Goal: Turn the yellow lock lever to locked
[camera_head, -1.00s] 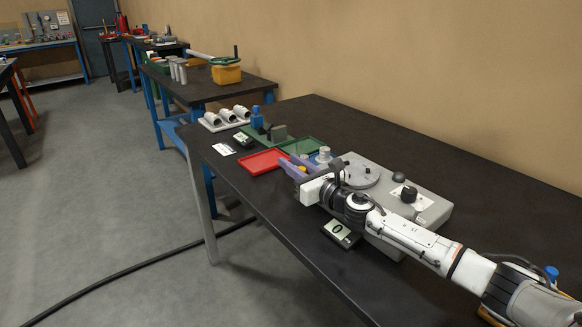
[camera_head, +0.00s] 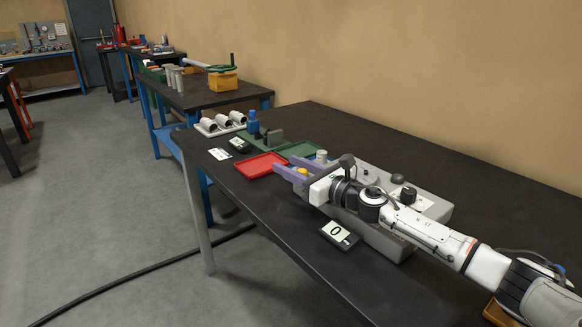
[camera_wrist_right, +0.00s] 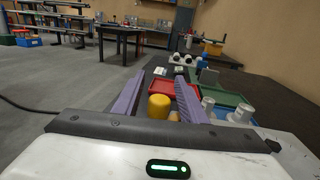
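The yellow lever knob (camera_head: 302,171) shows as a small yellow spot between the purple fingers of my right gripper (camera_head: 288,168), at the left end of the grey machine (camera_head: 386,239). In the right wrist view the yellow knob (camera_wrist_right: 159,106) stands between the two spread fingers of the right gripper (camera_wrist_right: 158,80), nearer the left part of the gap's base. The right gripper is open, and gaps show beside the knob. The lever's arm and its lock marks are hidden by the gripper and wrist. My left gripper is not in view.
A red tray (camera_head: 262,166) and a green tray (camera_head: 299,149) lie beyond the gripper. A small display (camera_head: 339,235) reading 0 sits at the machine's front edge. A black knob (camera_head: 405,194) stands on the machine's right part. The front left of the black table (camera_head: 245,200) is clear.

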